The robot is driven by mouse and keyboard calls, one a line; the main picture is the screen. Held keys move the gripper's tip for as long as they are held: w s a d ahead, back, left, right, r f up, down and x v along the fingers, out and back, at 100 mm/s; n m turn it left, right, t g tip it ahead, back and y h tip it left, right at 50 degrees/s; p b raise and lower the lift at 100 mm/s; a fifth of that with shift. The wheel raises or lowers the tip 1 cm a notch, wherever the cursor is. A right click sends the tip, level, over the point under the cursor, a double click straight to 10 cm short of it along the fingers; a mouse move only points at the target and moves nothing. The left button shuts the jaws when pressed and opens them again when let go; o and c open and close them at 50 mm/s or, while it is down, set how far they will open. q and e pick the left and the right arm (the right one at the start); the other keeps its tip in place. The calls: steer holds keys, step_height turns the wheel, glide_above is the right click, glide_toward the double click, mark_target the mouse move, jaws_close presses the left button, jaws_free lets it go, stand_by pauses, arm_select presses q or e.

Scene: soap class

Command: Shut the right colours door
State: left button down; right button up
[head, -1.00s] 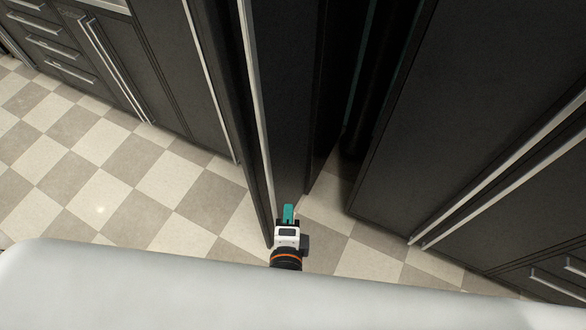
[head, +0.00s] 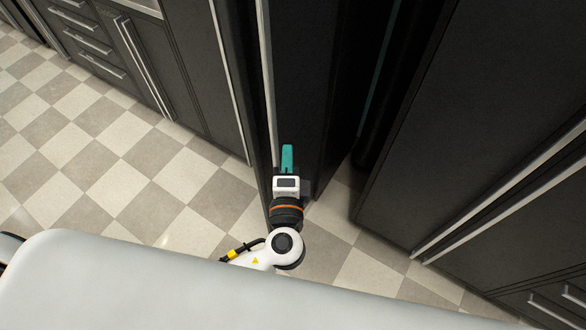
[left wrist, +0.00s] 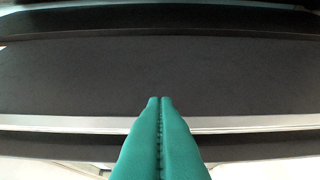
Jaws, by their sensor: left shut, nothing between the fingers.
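A tall dark door panel (head: 305,85) with a long pale handle bar (head: 267,75) stands in the middle of the head view. A dark gap shows between it and the cabinet to its right. My left gripper (head: 287,158) is shut, its teal fingers pointing at the panel just right of the bar. In the left wrist view the shut fingers (left wrist: 160,100) overlap a dark flat surface (left wrist: 160,70), with a pale bar (left wrist: 60,122) crossing behind them. I cannot tell whether the tips touch it. Which panel the task names is not marked. My right gripper is not in view.
A dark cabinet with pale handles (head: 480,140) stands at the right. Another pale handle (head: 230,80) stands just left of the middle door. Dark drawers (head: 85,40) line the upper left. The checkered floor (head: 120,160) is clear at the left.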

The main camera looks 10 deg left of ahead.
arm_select(q)
steer(key=shift+w+a+p, duration=0.15)
steer(key=shift+w+a, duration=0.15)
steer(key=shift+a, duration=0.2)
steer(key=shift+w+a+p, duration=0.15)
steer(key=shift+w+a, duration=0.1)
steer(key=shift+a, duration=0.2)
steer(key=shift+a, duration=0.1)
